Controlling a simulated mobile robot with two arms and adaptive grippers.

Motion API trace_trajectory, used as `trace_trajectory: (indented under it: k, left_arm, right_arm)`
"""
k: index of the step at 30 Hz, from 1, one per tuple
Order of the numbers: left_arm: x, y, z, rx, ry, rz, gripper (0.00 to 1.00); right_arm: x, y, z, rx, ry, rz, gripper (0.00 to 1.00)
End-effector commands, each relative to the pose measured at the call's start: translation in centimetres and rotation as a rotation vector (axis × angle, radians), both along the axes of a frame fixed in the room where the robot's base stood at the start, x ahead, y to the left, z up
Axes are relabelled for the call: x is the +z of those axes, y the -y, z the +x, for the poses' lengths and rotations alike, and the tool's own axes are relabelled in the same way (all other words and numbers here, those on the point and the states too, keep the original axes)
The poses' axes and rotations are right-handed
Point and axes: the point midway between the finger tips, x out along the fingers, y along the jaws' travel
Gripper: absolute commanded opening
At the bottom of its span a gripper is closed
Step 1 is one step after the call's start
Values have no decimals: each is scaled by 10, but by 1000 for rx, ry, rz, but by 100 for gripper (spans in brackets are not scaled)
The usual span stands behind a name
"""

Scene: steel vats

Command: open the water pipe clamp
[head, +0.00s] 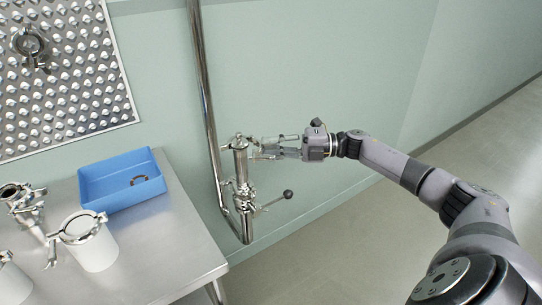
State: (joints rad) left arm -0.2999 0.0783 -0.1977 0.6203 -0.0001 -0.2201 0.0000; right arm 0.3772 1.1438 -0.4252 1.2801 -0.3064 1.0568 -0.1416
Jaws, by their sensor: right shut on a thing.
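The steel water pipe (204,80) runs down the wall and turns up at its foot into a short upright stub (241,165). The water pipe clamp (239,143) sits at the top of this stub. My right gripper (262,149) reaches in from the right at the height of the clamp. Its fingers are shut on the clamp's right side; the small part between them is hard to make out. Whether the clamp's halves are apart cannot be told. My left gripper is not in view.
A valve lever with a dark ball (288,194) sticks out right, below the gripper. At left, a steel table (165,258) holds a blue bin (98,182) with a ring inside, and white vessels with clamps (92,250). A studded panel (75,110) is on the wall. Floor at right is clear.

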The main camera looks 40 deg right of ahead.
Motion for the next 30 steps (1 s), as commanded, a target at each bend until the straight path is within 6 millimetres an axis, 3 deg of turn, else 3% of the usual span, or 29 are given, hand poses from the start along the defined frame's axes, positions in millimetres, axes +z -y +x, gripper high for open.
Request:
trace_trajectory:
  k: [15,16,25,30]
  left_arm:
    - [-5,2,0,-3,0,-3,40]
    - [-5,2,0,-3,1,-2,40]
    - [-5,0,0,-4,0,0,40]
    - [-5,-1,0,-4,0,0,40]
  right_arm:
    - [-1,1,0,15,-3,-1,0]
    - [-1,1,0,15,-3,-2,17]
    - [-1,1,0,16,-1,-1,37]
    - [0,1,0,16,0,0,37]
